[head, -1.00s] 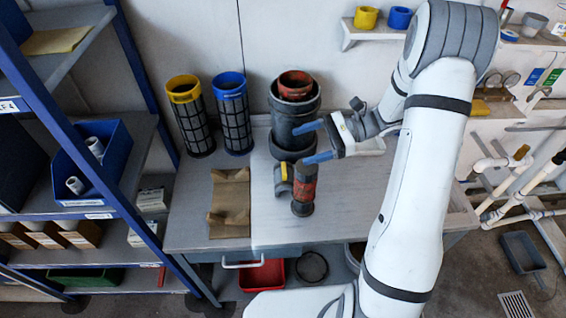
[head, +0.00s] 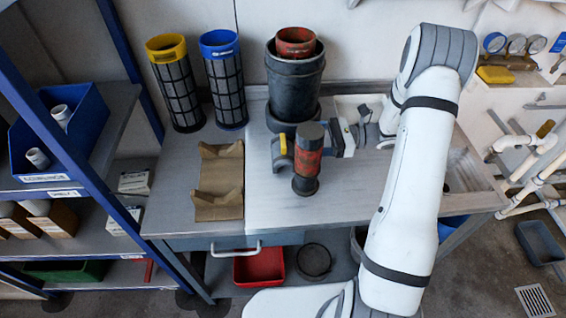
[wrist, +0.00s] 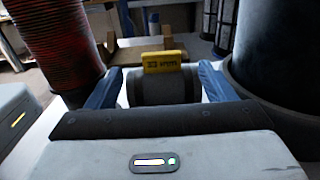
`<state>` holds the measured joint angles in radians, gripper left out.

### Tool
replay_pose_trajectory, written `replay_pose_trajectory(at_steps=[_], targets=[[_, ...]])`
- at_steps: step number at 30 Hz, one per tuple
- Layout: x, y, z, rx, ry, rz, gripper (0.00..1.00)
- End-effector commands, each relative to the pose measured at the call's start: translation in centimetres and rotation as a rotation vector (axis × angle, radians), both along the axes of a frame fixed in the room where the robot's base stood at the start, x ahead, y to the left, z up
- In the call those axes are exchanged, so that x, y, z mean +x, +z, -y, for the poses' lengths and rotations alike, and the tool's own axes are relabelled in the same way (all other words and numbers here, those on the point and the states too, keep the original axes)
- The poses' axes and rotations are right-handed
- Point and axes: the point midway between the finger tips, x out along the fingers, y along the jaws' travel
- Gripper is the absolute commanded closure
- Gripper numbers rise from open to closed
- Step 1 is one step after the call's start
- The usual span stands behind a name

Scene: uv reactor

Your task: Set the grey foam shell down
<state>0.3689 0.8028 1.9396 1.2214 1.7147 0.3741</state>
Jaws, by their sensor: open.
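The grey foam shell (head: 282,162), a short rounded piece with a yellow tag, sits on the workbench beside a red and black cylinder (head: 308,160). In the wrist view the shell (wrist: 150,92) lies between the two blue fingers of my gripper (wrist: 160,78), its yellow tag on top. The fingers are spread, one on each side of it; whether either touches it I cannot tell. In the head view the red and black cylinder hides the fingertips and part of the shell.
A brown cradle (head: 218,180) stands on the bench to the left of the shell. A large dark pot (head: 294,85) and mesh cartridges with yellow (head: 177,90) and blue (head: 224,85) rims stand behind. A ribbed red column (wrist: 58,45) is close in the wrist view.

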Motion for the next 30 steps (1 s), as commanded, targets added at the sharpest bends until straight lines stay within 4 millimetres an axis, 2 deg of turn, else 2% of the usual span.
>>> replay_pose_trajectory(at_steps=[1,5,21,30], targets=[[0.0,-0.8,0.0,0.000,0.000,0.001,0.24],[0.0,-0.9,-0.5,0.000,0.001,0.001,0.24],[0.1,-0.9,-7.3,0.000,0.001,0.000,0.24],[0.1,-0.9,-7.7,0.000,-0.002,0.001,0.24]])
